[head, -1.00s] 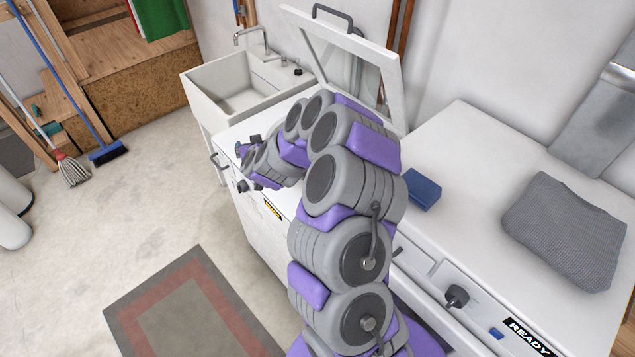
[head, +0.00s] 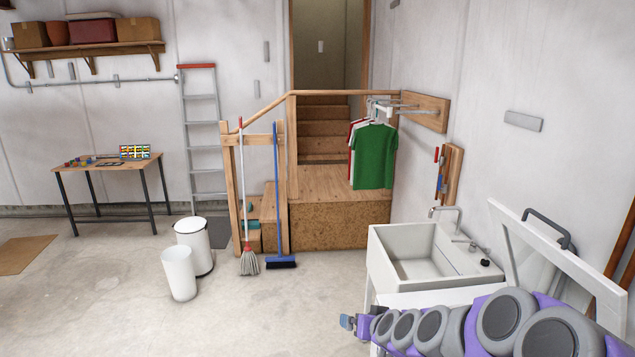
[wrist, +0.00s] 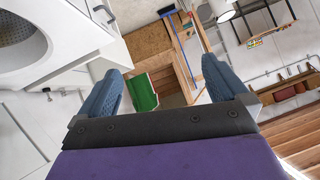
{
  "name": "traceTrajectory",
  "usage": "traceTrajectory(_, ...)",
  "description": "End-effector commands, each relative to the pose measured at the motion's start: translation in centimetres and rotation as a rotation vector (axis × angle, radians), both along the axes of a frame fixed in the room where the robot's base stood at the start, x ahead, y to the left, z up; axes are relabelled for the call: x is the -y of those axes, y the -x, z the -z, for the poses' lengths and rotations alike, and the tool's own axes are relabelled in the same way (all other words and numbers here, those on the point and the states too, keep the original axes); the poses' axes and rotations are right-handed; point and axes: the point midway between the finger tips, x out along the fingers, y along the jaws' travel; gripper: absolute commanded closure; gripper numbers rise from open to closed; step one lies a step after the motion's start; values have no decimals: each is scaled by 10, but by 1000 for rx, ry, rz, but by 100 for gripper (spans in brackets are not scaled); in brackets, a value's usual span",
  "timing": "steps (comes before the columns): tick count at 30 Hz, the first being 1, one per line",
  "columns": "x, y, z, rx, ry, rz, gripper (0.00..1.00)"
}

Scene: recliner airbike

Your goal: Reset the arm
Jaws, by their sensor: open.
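My gripper (head: 350,322) is at the lower right of the head view, at the end of my grey and purple arm. In the wrist view its two blue fingers (wrist: 160,66) are spread apart with nothing between them. The arm reaches leftward in front of the white machine with the raised lid (head: 550,255). The wrist view is strongly rotated; a white machine with a round, perforated drum opening (wrist: 22,35) shows at its upper left, beside the gripper and apart from it.
A white sink (head: 410,262) stands just beyond the arm. A mop (head: 249,260), a blue broom (head: 280,262) and two white bins (head: 180,272) stand further left. A green shirt (head: 375,160) hangs by the wooden steps. The concrete floor at lower left is clear.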

Motion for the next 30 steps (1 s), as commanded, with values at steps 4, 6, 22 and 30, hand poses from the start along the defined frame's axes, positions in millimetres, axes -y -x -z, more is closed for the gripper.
traceTrajectory(4,-38,60,-23,-130,-5,-142,0)
traceTrajectory(6,-49,93,-28,-208,3,-192,0)
traceTrajectory(22,-6,367,-44,-866,201,-160,0)
traceTrajectory(30,17,433,-52,-1027,240,-57,0)
